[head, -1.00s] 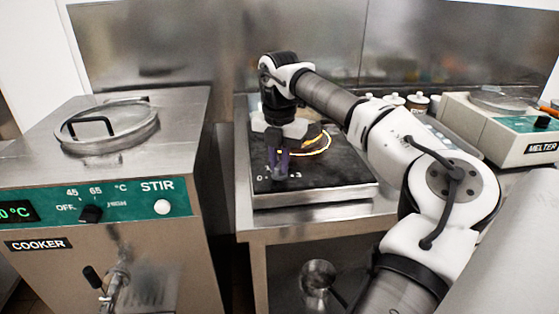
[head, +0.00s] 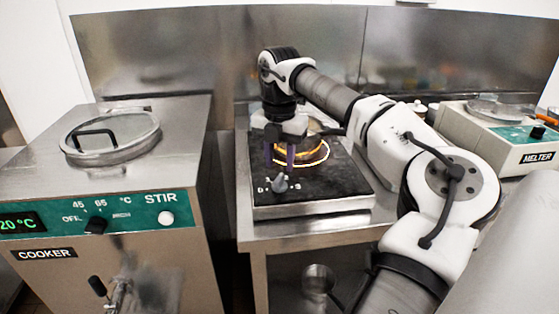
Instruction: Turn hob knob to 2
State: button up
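The hob (head: 345,190) is a black plate in a steel frame on the middle counter. Its ring (head: 318,160) glows orange-yellow. The grey hob knob (head: 280,184) is at the front left of the plate, between pale scale marks; a 3 shows at its right. The knob hides part of the scale, and its exact setting is too small to read. My gripper (head: 280,158) points down just behind and above the knob in the picture. Its two dark purple fingers are apart with nothing between them. The gripper partly hides the ring.
The cooker (head: 95,255), with a lidded top, stands left of the hob across a narrow gap. The melter (head: 500,135) stands at the right. A steel backsplash (head: 160,55) closes off the back. My arm spans the hob's right side.

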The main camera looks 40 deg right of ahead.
aim_at(279, 177)
notch_tip(279, 177, up, 10)
jog(key=p, duration=0.6)
jog(key=shift+f, duration=0.25)
